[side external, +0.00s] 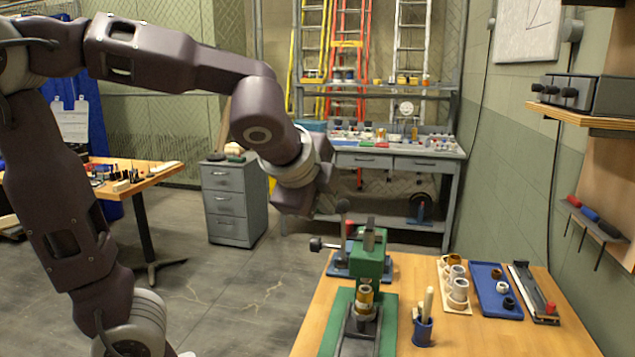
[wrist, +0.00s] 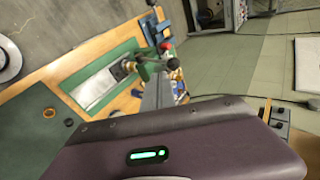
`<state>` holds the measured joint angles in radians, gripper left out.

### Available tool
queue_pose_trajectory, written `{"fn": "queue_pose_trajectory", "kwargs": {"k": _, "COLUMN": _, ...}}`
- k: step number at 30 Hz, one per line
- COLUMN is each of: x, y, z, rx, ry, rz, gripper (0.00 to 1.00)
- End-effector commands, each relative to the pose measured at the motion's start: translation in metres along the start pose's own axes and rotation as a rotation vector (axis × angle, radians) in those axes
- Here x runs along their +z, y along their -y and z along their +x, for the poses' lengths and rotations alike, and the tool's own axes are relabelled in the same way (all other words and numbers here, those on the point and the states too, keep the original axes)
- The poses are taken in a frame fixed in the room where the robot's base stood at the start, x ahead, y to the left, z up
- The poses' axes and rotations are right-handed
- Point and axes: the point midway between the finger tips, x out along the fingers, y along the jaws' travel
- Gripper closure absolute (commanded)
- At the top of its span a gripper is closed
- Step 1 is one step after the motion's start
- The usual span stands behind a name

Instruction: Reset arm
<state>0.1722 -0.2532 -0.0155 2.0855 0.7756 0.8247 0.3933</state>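My arm arches in from the left in the side external view, with its elbow high and its wrist bent downward. My gripper (side external: 297,203) is at the arm's end, in the air beyond the left rear of the wooden workbench (side external: 415,338). Its fingers cannot be made out, so I cannot tell whether it is open or shut, and no held thing shows. In the wrist view, a purple-brown link of mine with a green light fills the bottom, and no fingers show. The workbench also shows in the wrist view (wrist: 75,70), tilted.
A green press (side external: 370,262) stands on the bench near my gripper, with a black-knobbed lever device (side external: 341,208) behind. A blue cup (side external: 422,332), a wooden block with rings (side external: 447,280) and a blue tray (side external: 486,276) lie rightward. A grey drawer cabinet (side external: 232,205) stands behind; floor left is open.

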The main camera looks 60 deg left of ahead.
Motion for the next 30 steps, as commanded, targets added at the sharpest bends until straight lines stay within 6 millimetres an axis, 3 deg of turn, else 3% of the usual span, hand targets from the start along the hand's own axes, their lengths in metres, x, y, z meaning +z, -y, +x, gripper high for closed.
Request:
{"fn": "queue_pose_trajectory", "kwargs": {"k": 3, "x": 0.0, "y": 0.011, "z": -0.036, "rx": -0.009, "ry": -0.008, "rz": -0.007, "gripper": 1.0}}
{"fn": "queue_pose_trajectory", "kwargs": {"k": 9, "x": 0.002, "y": 0.019, "z": -0.077, "rx": -0.006, "ry": -0.005, "rz": -0.006, "gripper": 1.0}}
{"fn": "queue_pose_trajectory", "kwargs": {"k": 19, "x": 0.003, "y": 0.018, "z": -0.088, "rx": 0.002, "ry": -0.004, "rz": -0.011, "gripper": 1.0}}
{"fn": "queue_pose_trajectory", "kwargs": {"k": 20, "x": 0.006, "y": 0.013, "z": -0.088, "rx": 0.016, "ry": -0.007, "rz": -0.035, "gripper": 1.0}}
{"fn": "queue_pose_trajectory", "kwargs": {"k": 22, "x": 0.016, "y": -0.019, "z": -0.085, "rx": 0.093, "ry": -0.021, "rz": -0.174, "gripper": 1.0}}
{"fn": "queue_pose_trajectory", "kwargs": {"k": 27, "x": 0.031, "y": -0.127, "z": -0.085, "rx": 0.376, "ry": -0.043, "rz": -0.765, "gripper": 1.0}}
{"fn": "queue_pose_trajectory", "kwargs": {"k": 30, "x": 0.029, "y": -0.161, "z": -0.087, "rx": 0.476, "ry": -0.037, "rz": -1.007, "gripper": 1.0}}
